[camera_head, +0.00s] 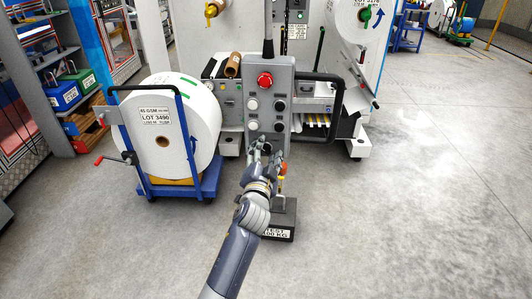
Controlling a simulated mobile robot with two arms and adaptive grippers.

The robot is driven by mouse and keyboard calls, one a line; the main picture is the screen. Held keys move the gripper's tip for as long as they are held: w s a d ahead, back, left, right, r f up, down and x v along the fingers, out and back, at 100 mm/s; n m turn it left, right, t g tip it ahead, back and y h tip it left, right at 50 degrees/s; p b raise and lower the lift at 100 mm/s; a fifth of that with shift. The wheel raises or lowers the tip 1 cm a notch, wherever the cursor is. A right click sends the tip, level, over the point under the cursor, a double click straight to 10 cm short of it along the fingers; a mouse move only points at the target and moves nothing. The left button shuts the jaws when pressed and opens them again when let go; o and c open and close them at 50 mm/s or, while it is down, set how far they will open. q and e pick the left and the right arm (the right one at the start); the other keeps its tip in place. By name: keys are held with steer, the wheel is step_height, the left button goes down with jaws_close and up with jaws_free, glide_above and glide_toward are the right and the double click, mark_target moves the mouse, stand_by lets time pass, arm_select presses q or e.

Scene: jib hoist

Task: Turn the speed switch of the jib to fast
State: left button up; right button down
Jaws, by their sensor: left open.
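The grey jib pendant (268,92) hangs upright in the middle of the camera_head view. It has a red mushroom button (265,80) at the top and white and black round controls below. I cannot tell which control is the speed switch; none shows a readable label. My left gripper (266,151) comes up from below and is open at the pendant's lower end. Its fingers cover part of that end, and I cannot tell whether they touch it. My right gripper is out of view.
A dark test weight (283,218) with an orange hook part (283,169) stands behind my left arm. A large white roll (168,128) on a blue cart (208,178) is at left. A machine stands behind the pendant. The floor at right is clear.

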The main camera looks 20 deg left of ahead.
arm_select(q)
steer(key=c, duration=1.1)
steer(key=shift+o, duration=0.2)
steer(key=shift+m, duration=1)
steer(key=m+p, duration=0.1)
steer(key=m, duration=0.5)
steer(key=shift+f, duration=0.1)
steer(key=m+p, duration=0.2)
steer(key=m, duration=0.3)
steer(key=shift+f+m, duration=0.1)
steer(key=shift+m, duration=0.2)
steer(key=m+p, duration=0.1)
steer(key=m, duration=0.3)
steer(key=shift+f+p, duration=0.15)
steer(key=shift+p, duration=0.25)
steer(key=shift+m, duration=0.3)
